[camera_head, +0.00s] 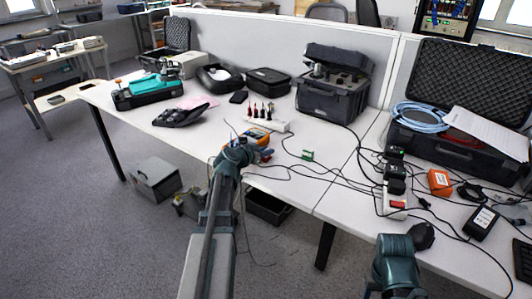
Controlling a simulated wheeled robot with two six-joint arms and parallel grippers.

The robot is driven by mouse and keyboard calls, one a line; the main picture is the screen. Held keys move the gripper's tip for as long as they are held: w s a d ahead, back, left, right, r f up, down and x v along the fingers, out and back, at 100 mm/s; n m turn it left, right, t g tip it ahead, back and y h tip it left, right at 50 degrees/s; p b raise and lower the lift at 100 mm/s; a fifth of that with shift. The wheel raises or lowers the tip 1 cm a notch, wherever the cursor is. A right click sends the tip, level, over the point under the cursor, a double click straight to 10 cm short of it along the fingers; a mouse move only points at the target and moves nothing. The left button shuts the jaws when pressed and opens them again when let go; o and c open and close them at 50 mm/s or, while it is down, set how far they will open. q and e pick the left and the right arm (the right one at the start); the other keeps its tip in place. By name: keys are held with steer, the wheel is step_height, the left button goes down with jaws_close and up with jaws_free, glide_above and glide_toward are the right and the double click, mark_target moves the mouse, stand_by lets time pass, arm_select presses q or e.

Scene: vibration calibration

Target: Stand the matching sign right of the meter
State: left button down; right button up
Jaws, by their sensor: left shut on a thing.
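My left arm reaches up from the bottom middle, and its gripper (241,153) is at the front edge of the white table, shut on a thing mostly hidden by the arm. A small orange-yellow device (260,140), perhaps the meter, lies just beyond and right of the gripper. A small blue and orange piece (265,153) shows beside the gripper; I cannot tell whether it is what is held. A small green item (307,155) stands on the table to the right. I cannot make out a sign clearly. Only a teal link of my right arm shows at the bottom right; its gripper is out of view.
Black cables cross the table (320,185) to the right. An open black case (335,95) stands behind. Another power strip (395,200) and an orange box (439,182) are on the right table.

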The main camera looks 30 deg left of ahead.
arm_select(q)
steer(key=c, duration=0.8)
jaws_free()
steer(key=shift+f, duration=0.1)
steer(key=shift+r, duration=0.2)
steer(key=p+v, duration=0.4)
steer(key=v, duration=0.6)
steer(key=shift+s+r, duration=0.1)
steer(key=shift+s, duration=0.15)
steer(key=shift+s+a+r+p, duration=0.1)
steer(key=shift+s+r+p, duration=0.1)
steer(key=shift+s+p, duration=0.4)
steer(key=shift+s, duration=0.1)
